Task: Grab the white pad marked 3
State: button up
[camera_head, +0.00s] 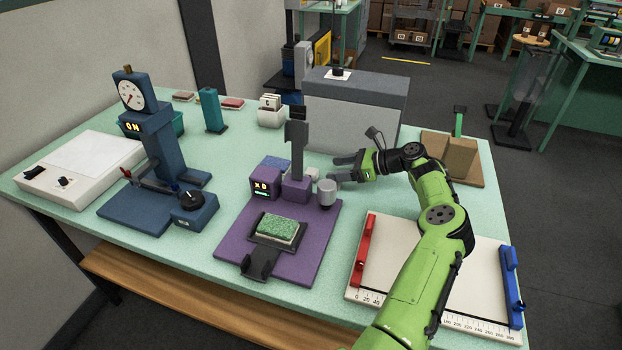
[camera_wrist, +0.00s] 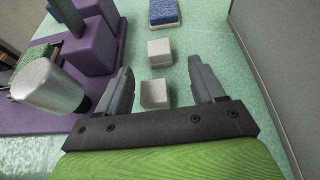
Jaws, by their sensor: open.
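Two small pale blocks show in the wrist view, and I can read no number on either. The nearer pale block (camera_wrist: 154,94) lies between the fingers of my gripper, low in the picture, with clear gaps on both sides. The farther pale block (camera_wrist: 160,52) sits just beyond the fingertips. My gripper (camera_wrist: 160,66) is open and empty. In the head view my gripper (camera_head: 338,169) reaches left over the table, beside the purple machine. I cannot tell which block, if either, is the pad marked 3.
A purple machine (camera_head: 308,250) with a grey cylinder (camera_wrist: 50,86) stands close on the left. A blue-topped block (camera_wrist: 164,12) lies beyond the pale blocks. A large grey box (camera_head: 350,118) rises behind my gripper. A white measuring board (camera_head: 385,262) lies in front.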

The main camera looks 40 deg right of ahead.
aim_at(314, 171)
jog(key=b+x, duration=0.1)
jog(key=x, duration=0.4)
jog(key=shift+w+a+f+b, duration=0.15)
jog(key=shift+w+a+b, duration=0.05)
jog(key=shift+w+b, duration=0.15)
jog(key=shift+s, duration=0.15)
jog(key=c, duration=1.1)
